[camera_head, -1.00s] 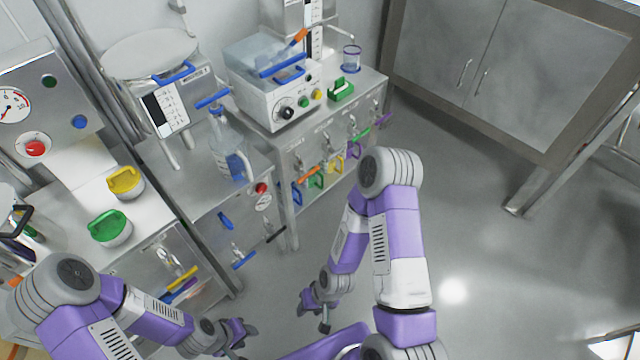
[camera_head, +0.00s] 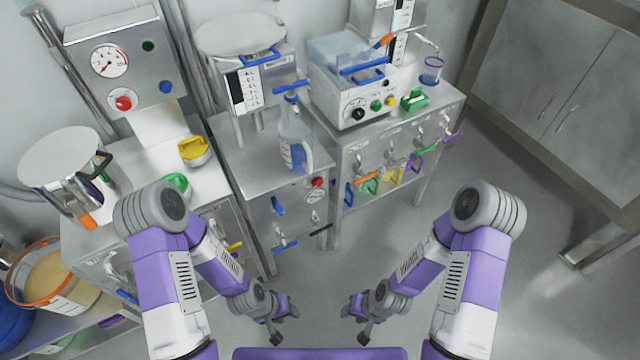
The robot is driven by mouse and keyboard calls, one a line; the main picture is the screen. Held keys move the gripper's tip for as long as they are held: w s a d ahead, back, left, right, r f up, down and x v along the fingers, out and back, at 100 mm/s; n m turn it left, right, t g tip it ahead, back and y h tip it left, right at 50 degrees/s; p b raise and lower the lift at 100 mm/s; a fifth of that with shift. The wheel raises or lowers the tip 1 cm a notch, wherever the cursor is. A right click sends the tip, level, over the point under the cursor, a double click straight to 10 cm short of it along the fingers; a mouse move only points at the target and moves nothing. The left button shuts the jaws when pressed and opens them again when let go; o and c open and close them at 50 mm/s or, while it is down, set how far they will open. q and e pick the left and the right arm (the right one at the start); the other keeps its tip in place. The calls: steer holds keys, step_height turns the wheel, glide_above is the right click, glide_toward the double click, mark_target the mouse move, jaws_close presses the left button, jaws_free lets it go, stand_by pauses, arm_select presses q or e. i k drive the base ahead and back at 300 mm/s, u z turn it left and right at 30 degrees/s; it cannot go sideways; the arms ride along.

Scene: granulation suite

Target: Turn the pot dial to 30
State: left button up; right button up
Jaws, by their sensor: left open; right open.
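A white bench unit with a clear lid (camera_head: 340,50) stands on the right cabinet. Its front bears a black round dial (camera_head: 357,113) with a printed scale; the setting is too small to read. A red knob (camera_head: 123,101) sits on the steel gauge panel (camera_head: 150,62) at the back left. I cannot tell for sure which of these is the pot dial. My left gripper (camera_head: 284,324) is open and empty, low in front of the cabinets. My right gripper (camera_head: 355,322) is open and empty beside it. Both are well apart from the dials.
A spray bottle (camera_head: 293,140) stands on the middle bench (camera_head: 248,165). Green and yellow buttons sit beside the black dial. A green-handled item (camera_head: 414,99) and a blue-rimmed beaker (camera_head: 432,70) stand right of the unit. Cabinet handles jut forward. The floor (camera_head: 500,170) at right is clear.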

mark_target(317, 181)
steer(key=k, duration=0.45)
steer(key=u, duration=0.05)
steer(key=i, duration=0.45)
steer(key=u, duration=0.8)
steer(key=i, duration=0.5)
